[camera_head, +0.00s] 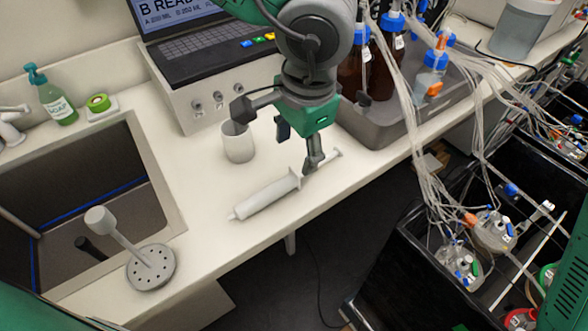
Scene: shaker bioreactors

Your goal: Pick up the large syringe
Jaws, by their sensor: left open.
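The large syringe (265,197) lies on the white counter in the middle of the head view. Its white barrel points toward the lower left, and its plunger runs to the upper right. My left gripper (279,136) reaches down from the top, with its fingers spread open and nothing between them. One finger overlaps the plunger end of the syringe in the picture; I cannot tell whether it touches. The other finger is at the left, over the rim of a white cup. Part of the plunger is hidden by the finger. My right gripper is not in view.
The white cup (238,142) stands just behind the syringe. A laptop (200,45) sits on a box behind it. A grey tray (385,126) with bottles and tubes is at the right. A sink (90,190) and a round-based stand (151,267) are at the left.

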